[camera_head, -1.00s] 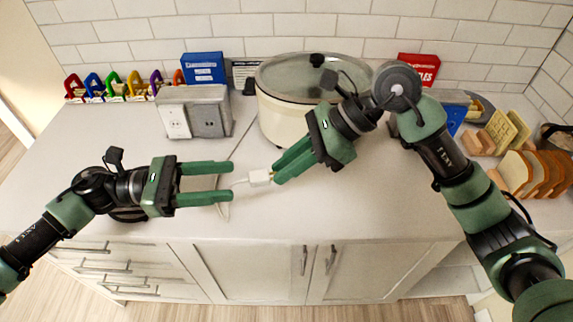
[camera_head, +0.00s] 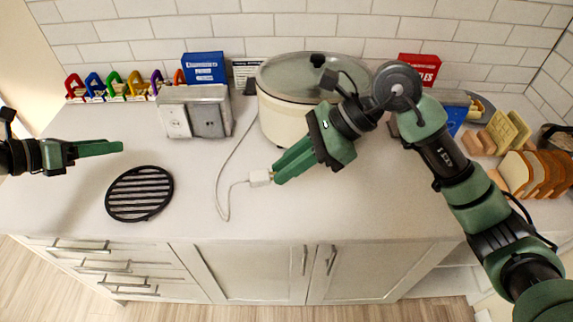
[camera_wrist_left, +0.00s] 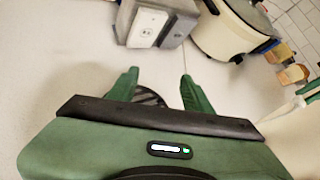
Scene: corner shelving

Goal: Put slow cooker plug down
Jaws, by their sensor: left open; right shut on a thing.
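The slow cooker plug (camera_head: 260,178) is a small white block on a white cord. My right gripper (camera_head: 276,173) is shut on it, over the counter in front of the slow cooker. The slow cooker (camera_head: 285,118) is cream with a glass lid and black knob; it also shows in the left wrist view (camera_wrist_left: 232,32). The cord (camera_head: 222,175) runs from the plug back toward the cooker. My left gripper (camera_head: 122,147) is at the far left, empty. In the left wrist view its two fingers (camera_wrist_left: 158,84) stand apart. I cannot tell whether the plug touches the counter.
A black round trivet (camera_head: 139,193) lies on the left of the counter (camera_head: 330,210). A grey outlet box (camera_head: 195,110) stands left of the cooker. Bread slices (camera_head: 535,173) stand in a rack at right. The front middle of the counter is clear.

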